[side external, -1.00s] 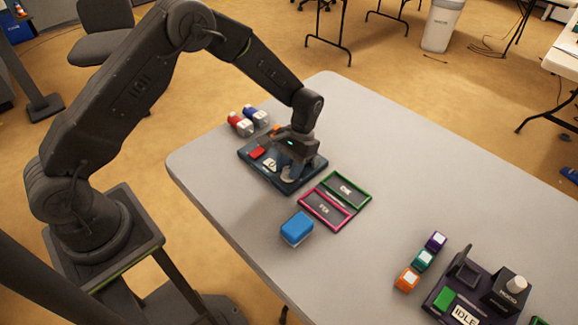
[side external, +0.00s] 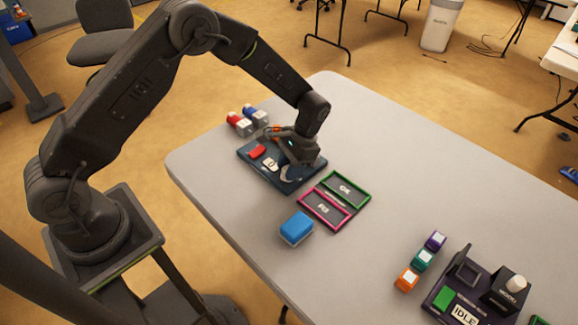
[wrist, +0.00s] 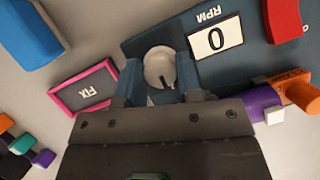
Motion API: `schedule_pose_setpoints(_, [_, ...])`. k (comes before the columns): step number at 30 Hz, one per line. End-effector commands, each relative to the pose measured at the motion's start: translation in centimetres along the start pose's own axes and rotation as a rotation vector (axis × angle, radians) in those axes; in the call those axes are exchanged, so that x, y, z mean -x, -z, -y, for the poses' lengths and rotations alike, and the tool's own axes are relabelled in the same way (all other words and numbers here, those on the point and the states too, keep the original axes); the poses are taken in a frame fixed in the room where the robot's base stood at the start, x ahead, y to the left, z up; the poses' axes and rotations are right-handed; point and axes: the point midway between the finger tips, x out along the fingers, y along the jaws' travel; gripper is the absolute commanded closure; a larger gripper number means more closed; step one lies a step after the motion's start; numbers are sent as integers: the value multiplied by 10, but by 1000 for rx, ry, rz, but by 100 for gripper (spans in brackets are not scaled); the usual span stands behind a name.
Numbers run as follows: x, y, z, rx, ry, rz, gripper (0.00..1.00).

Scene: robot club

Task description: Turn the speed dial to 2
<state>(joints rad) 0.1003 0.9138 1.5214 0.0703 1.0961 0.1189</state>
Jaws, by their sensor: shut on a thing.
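The dark blue panel (side external: 262,178) lies on the table under my gripper. It has a pale round dial (wrist: 158,66) with a dark pointer mark, seen in the wrist view. A white display (wrist: 215,39) labelled RPM reads 0 beside the dial; it also shows in the side view (side external: 270,164). My gripper (wrist: 160,78) is shut on the dial, with one blue finger on each side of it. In the side view my gripper (side external: 290,172) hides most of the dial. No scale numbers around the dial are readable.
A red button (side external: 257,152) sits on the panel. A pink FIX tray (side external: 325,209), a green OK tray (side external: 346,188) and a blue block (side external: 297,228) lie close by. A purple machine marked IDLE (side external: 465,315) is at the right.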

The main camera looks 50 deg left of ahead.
Motion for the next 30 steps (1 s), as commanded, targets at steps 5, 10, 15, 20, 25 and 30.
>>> schedule_pose_setpoints(5, [1, 1, 0, 2, 0, -5, 63])
schedule_pose_setpoints(10, [1, 0, 0, 2, 0, -3, 47])
schedule_pose_setpoints(15, [0, 0, 0, 2, -1, -2, 42])
schedule_pose_setpoints(20, [2, 0, 0, 2, -1, -2, 42])
schedule_pose_setpoints(25, [22, 1, 0, 2, 0, -5, 42])
schedule_pose_setpoints(30, [59, 1, 0, 2, 0, -7, 42])
